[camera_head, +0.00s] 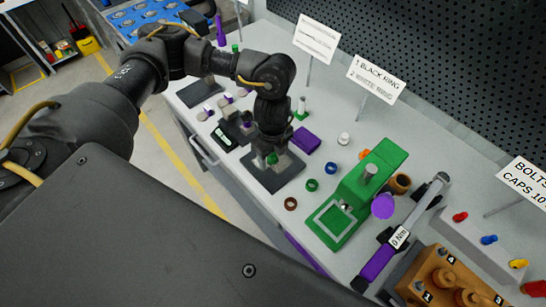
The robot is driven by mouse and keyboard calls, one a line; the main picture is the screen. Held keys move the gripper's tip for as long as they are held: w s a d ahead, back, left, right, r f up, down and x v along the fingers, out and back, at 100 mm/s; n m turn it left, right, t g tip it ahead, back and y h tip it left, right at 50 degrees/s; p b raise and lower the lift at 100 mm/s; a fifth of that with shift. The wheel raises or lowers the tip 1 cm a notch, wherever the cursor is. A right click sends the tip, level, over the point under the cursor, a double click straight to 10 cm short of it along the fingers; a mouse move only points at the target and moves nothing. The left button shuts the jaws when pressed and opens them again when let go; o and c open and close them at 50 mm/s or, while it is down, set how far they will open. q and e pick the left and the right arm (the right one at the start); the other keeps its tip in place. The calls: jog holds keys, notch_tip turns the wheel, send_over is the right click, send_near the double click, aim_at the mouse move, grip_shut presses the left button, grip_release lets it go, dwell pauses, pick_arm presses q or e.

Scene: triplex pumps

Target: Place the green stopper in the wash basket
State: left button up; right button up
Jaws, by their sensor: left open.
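My left arm reaches in from the left over the bench, and its gripper (272,140) points down, open, above a dark plate with grey blocks. A small green piece (272,159) shows at the fingertips; it may be the green stopper, but I cannot tell whether the fingers touch it. Another small green piece with a pale upright pin (301,110) stands just behind, to the right of the arm. I cannot make out a wash basket for certain. My right gripper is not in view.
A green press-like fixture (358,192) stands right of the gripper, with small rings (312,185) before it. Sign cards (375,79) and a dark pegboard (430,60) line the back.

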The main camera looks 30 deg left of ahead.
aim_at(274, 155)
pick_arm(q)
jog(key=shift+f, duration=0.1)
jog(key=c, duration=1.2)
jog(key=shift+o, duration=0.2)
jog(key=shift+r, duration=0.6)
jog(key=shift+s+d+r+b, duration=0.1)
jog(key=shift+r+b, duration=0.1)
jog(key=shift+r, duration=0.45)
jog(key=shift+d+r+b, duration=0.1)
jog(key=shift+r+b, duration=0.05)
jog(key=shift+r, duration=0.45)
jog(key=s+d+r+b, duration=0.2)
jog(key=s+d+r, duration=0.6)
jog(key=s, duration=0.3)
jog(key=shift+r, duration=0.65)
